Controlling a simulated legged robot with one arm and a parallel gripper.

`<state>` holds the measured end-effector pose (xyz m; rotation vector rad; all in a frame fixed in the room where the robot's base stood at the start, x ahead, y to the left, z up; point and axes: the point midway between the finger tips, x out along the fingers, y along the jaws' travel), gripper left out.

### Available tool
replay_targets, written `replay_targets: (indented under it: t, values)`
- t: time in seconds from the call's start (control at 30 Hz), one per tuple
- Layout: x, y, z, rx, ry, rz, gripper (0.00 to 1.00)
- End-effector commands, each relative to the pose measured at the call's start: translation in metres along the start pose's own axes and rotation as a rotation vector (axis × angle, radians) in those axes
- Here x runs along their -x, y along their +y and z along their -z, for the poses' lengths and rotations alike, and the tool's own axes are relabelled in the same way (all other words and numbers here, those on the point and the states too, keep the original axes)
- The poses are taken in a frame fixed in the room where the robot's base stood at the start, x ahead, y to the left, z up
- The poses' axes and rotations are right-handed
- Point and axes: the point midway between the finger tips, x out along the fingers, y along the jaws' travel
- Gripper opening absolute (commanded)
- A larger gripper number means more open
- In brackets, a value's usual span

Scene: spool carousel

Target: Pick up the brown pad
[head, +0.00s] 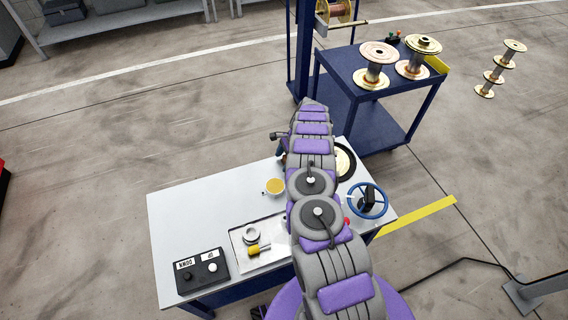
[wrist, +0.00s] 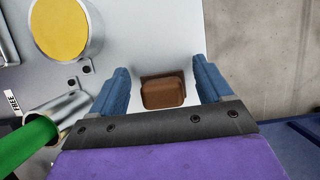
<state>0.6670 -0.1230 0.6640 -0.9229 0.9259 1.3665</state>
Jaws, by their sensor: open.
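The brown pad (wrist: 163,92) is a small rounded block in the middle of the wrist view, close to the edge of the light table top. My gripper (wrist: 163,76) is open, with one blue finger to the left of the pad and one to the right. Light surface shows between the pad and each finger, so it is not gripped. How high the fingers are above the pad I cannot tell. In the head view my arm reaches over the table and the pad is hidden behind it.
The white table (head: 185,220) holds a yellow-topped cup (head: 275,187), a button box (head: 203,272), a tray with a ring and yellow padlock (head: 258,249), and a blue handwheel (head: 368,202). A green-ended metal tube (wrist: 30,145) is left of my gripper. A blue cart (head: 345,62) with spools stands beyond.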

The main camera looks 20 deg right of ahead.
Motion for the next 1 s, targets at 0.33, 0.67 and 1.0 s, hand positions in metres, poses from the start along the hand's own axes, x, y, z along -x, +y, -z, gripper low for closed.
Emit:
replay_targets:
  t: [0.33, 0.67, 1.0]
  values:
    - [0.0017, 0.0002, 0.0034, -0.003, -0.001, 0.001, 0.57]
    - [0.0018, -0.0007, -0.0009, -0.001, 0.004, 0.003, 0.27]
    - [0.008, 0.0, 0.0022, -0.003, -0.004, 0.002, 0.27]
